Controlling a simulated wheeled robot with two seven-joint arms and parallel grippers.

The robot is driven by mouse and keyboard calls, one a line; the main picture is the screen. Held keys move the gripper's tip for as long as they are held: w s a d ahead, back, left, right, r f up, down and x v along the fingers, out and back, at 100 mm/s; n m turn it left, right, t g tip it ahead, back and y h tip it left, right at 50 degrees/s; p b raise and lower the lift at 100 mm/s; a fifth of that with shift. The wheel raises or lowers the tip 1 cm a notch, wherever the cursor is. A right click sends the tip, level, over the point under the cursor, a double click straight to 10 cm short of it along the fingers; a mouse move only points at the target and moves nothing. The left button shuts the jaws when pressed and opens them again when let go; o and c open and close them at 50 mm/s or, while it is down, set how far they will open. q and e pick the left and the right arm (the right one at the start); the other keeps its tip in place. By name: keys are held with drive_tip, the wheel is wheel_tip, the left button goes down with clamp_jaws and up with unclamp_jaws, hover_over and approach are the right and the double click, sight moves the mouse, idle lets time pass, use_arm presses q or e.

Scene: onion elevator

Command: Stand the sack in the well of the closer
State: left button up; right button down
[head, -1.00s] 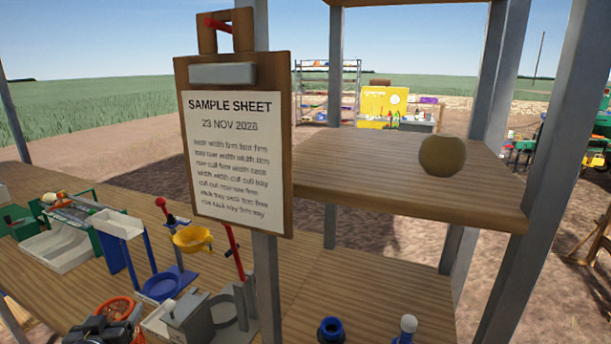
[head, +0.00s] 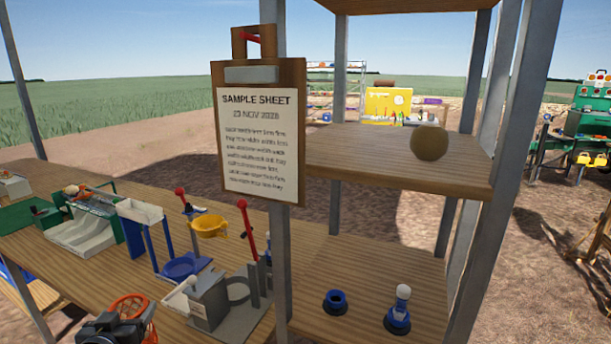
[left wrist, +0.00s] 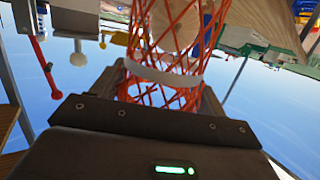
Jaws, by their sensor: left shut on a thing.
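The sack is an orange net (head: 130,308) at the bottom left of the head view. My left gripper (head: 118,328) is shut on it, and the left wrist view shows the net (left wrist: 180,40) and its pale band (left wrist: 162,73) between the fingers. The sack is apart from the closer, in front and to the left of it in the picture. The closer seems to be the grey device (head: 209,300) with a red lever (head: 246,235) and a white-knobbed lever. Its round well (head: 237,290) looks empty. My right gripper is out of view.
A post (head: 277,170) with a sample-sheet clipboard (head: 259,135) stands just right of the closer. Blue pieces (head: 336,302) stand right of the post. A ball (head: 430,143) sits on the upper shelf.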

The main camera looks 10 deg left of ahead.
use_arm(q)
drive_tip(key=s+d+m+h, duration=0.3)
drive_tip(key=d+m+h, duration=0.1)
drive_tip(key=d, duration=0.7)
drive_tip(key=s+d+m+g+h, duration=0.1)
drive_tip(key=s+d+m+h, duration=0.3)
drive_tip(key=d+h, duration=0.3)
drive_tip(key=d, duration=0.4)
drive_tip(key=shift+d+m+g, duration=0.3)
drive_tip(key=shift+s, duration=0.1)
drive_tip(key=f, duration=0.3)
drive_tip(key=shift+s, duration=0.4)
drive_tip(key=shift+s+a, duration=0.1)
